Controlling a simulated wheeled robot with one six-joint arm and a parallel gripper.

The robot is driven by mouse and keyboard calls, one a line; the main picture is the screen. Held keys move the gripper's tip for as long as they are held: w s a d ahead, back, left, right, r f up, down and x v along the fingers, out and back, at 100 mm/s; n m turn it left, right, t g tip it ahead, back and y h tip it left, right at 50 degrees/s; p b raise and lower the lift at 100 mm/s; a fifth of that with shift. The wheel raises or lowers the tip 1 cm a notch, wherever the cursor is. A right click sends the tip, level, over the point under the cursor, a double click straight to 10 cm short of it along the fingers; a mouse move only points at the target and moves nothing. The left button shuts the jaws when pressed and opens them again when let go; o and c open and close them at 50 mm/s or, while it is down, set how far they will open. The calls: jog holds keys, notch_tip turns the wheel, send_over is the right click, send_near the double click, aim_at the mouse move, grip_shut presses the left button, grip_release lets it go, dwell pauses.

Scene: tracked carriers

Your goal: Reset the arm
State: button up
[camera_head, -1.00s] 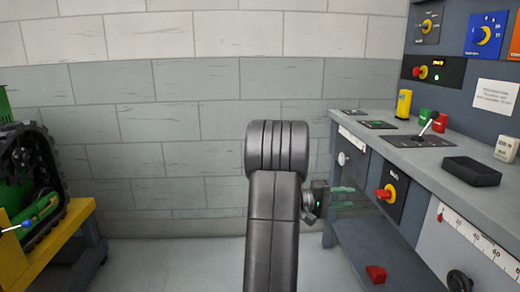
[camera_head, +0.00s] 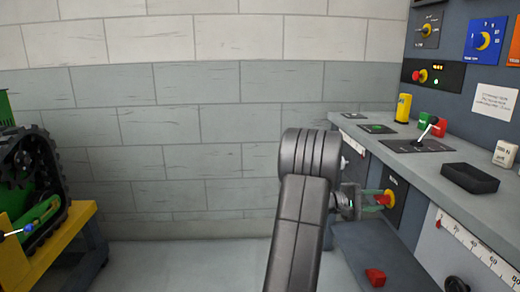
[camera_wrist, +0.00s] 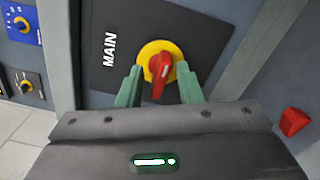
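My gripper (camera_head: 374,201) has green fingers and is in front of the panel under the right bench. In the wrist view the fingers (camera_wrist: 160,78) are apart, one on each side of the red rotary handle (camera_wrist: 160,73) on its yellow disc (camera_wrist: 150,48). The handle sits on a dark plate (camera_wrist: 106,75) marked MAIN. I see nothing held, and I cannot tell whether a finger touches the handle. In the head view this switch (camera_head: 391,198) shows just beyond the fingertips. My arm (camera_head: 300,225) is bent in front of the camera.
The grey bench (camera_head: 440,160) on the right carries a black tray (camera_head: 470,179), a lever panel (camera_head: 418,146) and a yellow cylinder (camera_head: 403,108). A red block (camera_head: 376,277) lies on the low shelf below. A yellow stand (camera_head: 50,243) with a tracked carrier is left. The floor between is clear.

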jog(key=shift+r+n+p, duration=0.25)
jog(key=shift+n+p, duration=1.35)
jog(key=shift+p, duration=1.5)
jog(key=shift+a+f+n+p, duration=0.1)
jog(key=shift+f+n+p, duration=0.1)
jog(key=shift+n+p, duration=0.35)
